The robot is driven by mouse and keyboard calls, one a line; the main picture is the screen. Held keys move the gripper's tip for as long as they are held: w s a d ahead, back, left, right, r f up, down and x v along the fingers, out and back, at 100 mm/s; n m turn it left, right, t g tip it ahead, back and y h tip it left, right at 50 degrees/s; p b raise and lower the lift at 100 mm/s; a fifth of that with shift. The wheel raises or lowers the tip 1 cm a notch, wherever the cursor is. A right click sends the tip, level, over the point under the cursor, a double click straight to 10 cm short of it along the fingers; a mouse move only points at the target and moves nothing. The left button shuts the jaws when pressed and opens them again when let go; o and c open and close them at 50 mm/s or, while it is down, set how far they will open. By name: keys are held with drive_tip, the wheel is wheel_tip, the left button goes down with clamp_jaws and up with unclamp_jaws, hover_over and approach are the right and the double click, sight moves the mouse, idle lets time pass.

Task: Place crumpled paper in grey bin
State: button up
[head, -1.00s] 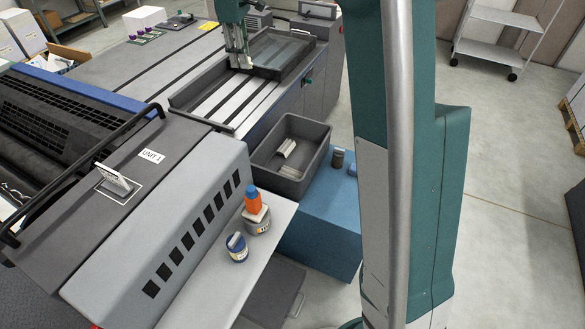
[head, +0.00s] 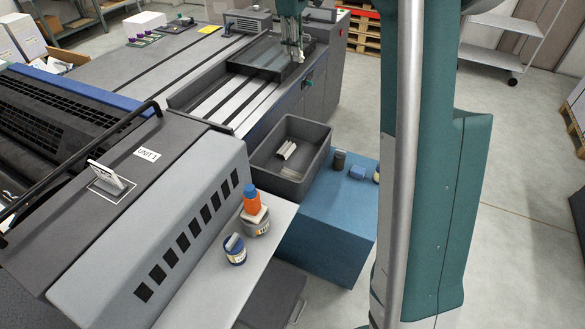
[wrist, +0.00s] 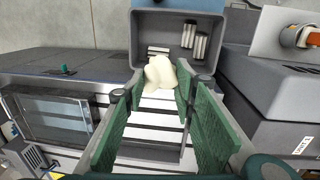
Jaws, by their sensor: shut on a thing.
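The crumpled paper (wrist: 160,72) is a cream-white wad between the green-padded fingers of my gripper (wrist: 160,88) in the wrist view. The gripper is shut on it near the fingertips. In the head view my gripper (head: 295,52) hangs over the far end of the machine's long tray; the paper is too small to make out clearly there. In the wrist view the bin (wrist: 146,30) lies ahead beyond the fingertips, apart from the paper.
An orange bottle (head: 251,203) and tins stand on a grey shelf (head: 205,295).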

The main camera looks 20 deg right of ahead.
hover_over(295, 162)
wheel_tip(295, 162, down, 42)
drive_tip(key=shift+s+a, duration=0.15)
drive_tip(key=shift+s, duration=0.05)
drive_tip(key=shift+f+b, duration=0.75)
drive_tip(key=shift+f, duration=2.35)
drive_tip(key=shift+f+b, duration=0.5)
drive_tip(key=shift+f, duration=1.4)
drive_tip(key=shift+o, duration=1.3)
drive_tip(key=o, duration=0.5)
